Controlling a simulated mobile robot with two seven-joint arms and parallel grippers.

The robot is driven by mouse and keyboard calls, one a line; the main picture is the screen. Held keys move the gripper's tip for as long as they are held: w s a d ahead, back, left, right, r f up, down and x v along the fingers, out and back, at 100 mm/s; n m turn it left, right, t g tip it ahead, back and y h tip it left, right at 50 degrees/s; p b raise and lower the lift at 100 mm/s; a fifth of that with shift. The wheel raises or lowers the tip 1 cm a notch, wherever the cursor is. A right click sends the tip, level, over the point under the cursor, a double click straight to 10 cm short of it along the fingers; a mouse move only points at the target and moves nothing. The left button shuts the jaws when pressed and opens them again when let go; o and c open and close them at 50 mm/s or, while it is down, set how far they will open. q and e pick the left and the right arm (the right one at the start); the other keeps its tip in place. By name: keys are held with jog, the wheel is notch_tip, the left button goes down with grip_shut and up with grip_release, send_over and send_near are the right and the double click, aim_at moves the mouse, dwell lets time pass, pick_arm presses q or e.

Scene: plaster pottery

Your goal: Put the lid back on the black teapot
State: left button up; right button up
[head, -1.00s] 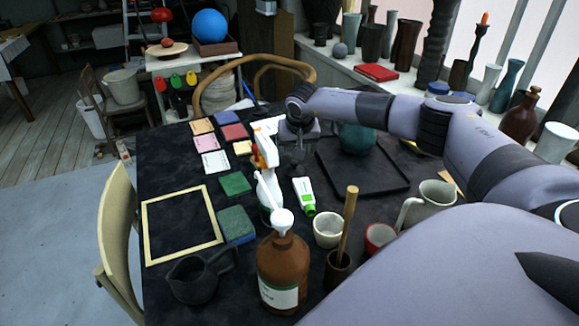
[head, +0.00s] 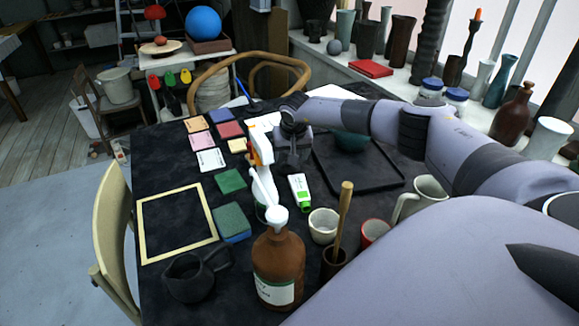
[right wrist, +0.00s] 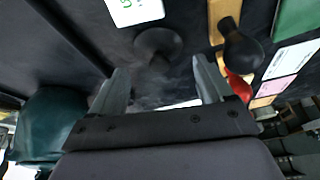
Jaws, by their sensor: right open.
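The black teapot (head: 188,279) stands at the near left of the dark table, its top a dark opening. In the right wrist view a small dark round piece with a knob, which looks like the lid (right wrist: 157,42), lies on the table. My right gripper (head: 291,159) points down over the table's middle, behind the spray bottle. In the right wrist view the right gripper (right wrist: 161,82) has its fingers spread apart, with nothing between them, and the lid lies just beyond the fingertips. In the head view I cannot make out the lid. My left gripper is not in view.
A white-green tube (head: 300,191), a white cup (head: 323,226) and a black tray (head: 385,183) with a teal pot (head: 352,142) are nearby. A pale frame (head: 144,225) lies left.

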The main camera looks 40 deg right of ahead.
jog(key=shift+x, duration=1.75)
jog(key=c, duration=0.9)
jog(key=shift+r, duration=0.1)
jog(key=shift+r, duration=0.1)
notch_tip(320, 180, up, 20)
jog(key=shift+f, duration=0.15)
